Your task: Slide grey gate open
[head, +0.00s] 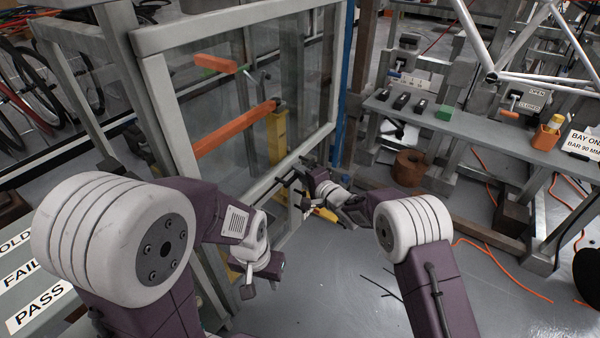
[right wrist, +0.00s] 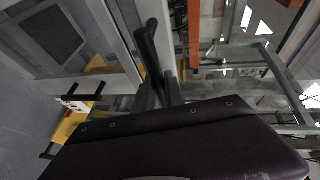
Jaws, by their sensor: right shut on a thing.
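The grey gate (head: 160,100) is a grey frame around clear panels, standing left of centre in the head view. A dark bar handle (right wrist: 150,52) shows in the right wrist view, running up from between my right gripper's fingers (right wrist: 165,92). In the head view my right gripper (head: 305,188) is at the gate's lower rail, shut on the dark handle; its fingers are partly hidden there. My left gripper (head: 262,288) hangs lower, in front of the gate, pointing down. Its fingertips look apart and nothing shows between them.
Behind the panels are an orange bar (head: 233,130) and a yellow post (head: 277,138). A grey shelf (head: 490,133) stands at the right, with a brown roll (head: 409,168) on the floor below. Orange cable (head: 500,274) lies on the right floor. A sign table (head: 60,322) is at lower left.

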